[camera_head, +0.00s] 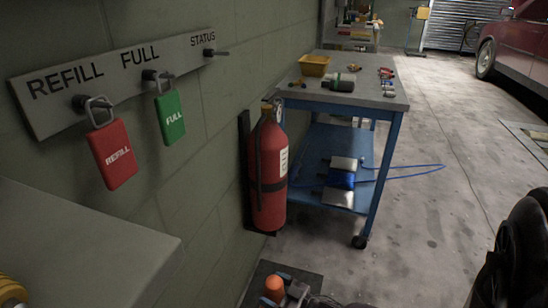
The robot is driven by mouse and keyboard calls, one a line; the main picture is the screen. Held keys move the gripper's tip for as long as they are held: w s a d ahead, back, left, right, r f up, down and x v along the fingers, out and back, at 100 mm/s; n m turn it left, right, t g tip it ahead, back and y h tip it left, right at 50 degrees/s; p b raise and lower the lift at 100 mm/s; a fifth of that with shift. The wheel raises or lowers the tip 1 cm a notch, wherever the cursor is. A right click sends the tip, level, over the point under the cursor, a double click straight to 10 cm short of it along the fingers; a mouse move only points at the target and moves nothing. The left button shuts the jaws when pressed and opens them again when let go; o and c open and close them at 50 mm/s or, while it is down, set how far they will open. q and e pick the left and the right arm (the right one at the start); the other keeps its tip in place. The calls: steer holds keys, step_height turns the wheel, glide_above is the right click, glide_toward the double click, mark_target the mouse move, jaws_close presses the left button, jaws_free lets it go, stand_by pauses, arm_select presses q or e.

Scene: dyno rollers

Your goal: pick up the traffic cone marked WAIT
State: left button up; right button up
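No traffic cone with a readable WAIT mark shows. A small rounded orange piece (274,285) is at the bottom edge; it may be a cone's tip, but most of it is cut off and no lettering shows. Grey and dark metal parts beside it look like my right gripper (297,293), touching or just next to the orange piece; I cannot tell which. Its fingers are mostly out of frame, so open or shut is unclear. A black link of my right arm fills the lower right edge. My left gripper is not in view.
A REFILL/FULL/STATUS board (118,72) holds a red REFILL tag (112,155) and a green FULL tag (170,117). A fire extinguisher (268,170) hangs by a blue wheeled cart (385,160). A grey cabinet top (80,245) is at left.

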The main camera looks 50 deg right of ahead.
steer(key=c, duration=1.4)
steer(key=shift+r, duration=0.15)
jaws_close()
steer(key=shift+w, duration=0.1)
